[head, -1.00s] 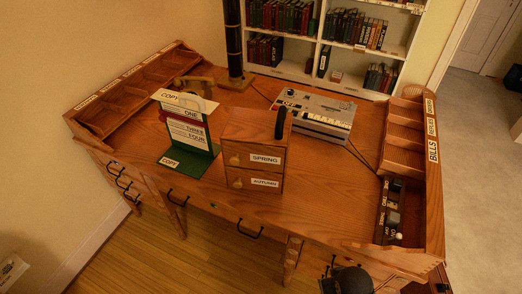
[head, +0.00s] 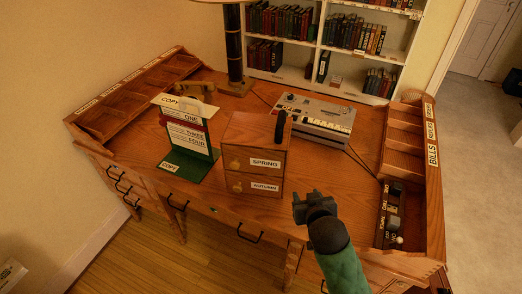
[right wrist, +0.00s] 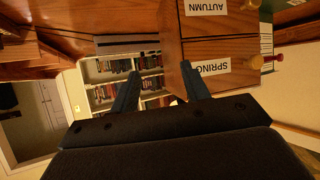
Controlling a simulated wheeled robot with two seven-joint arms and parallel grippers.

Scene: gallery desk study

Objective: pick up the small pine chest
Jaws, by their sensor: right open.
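The small pine chest (head: 254,155) stands upright on the desk in the head view. It has two drawers labelled SPRING and AUTUMN with round knobs, and a dark upright handle (head: 280,127) at its top right. It shows upside down at upper right in the right wrist view (right wrist: 222,48). My right gripper (head: 306,203) is open and empty, to the right of the chest and nearer the desk's front edge, apart from it. Its two fingers also show in the right wrist view (right wrist: 160,72). My left gripper is in neither view.
A green stand with labelled cards (head: 187,140) stands just left of the chest. A grey keyed machine (head: 315,118) is behind it to the right. A lamp post (head: 234,50) rises at the back. Pigeonhole trays (head: 410,145) edge the right side. Desk between is clear.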

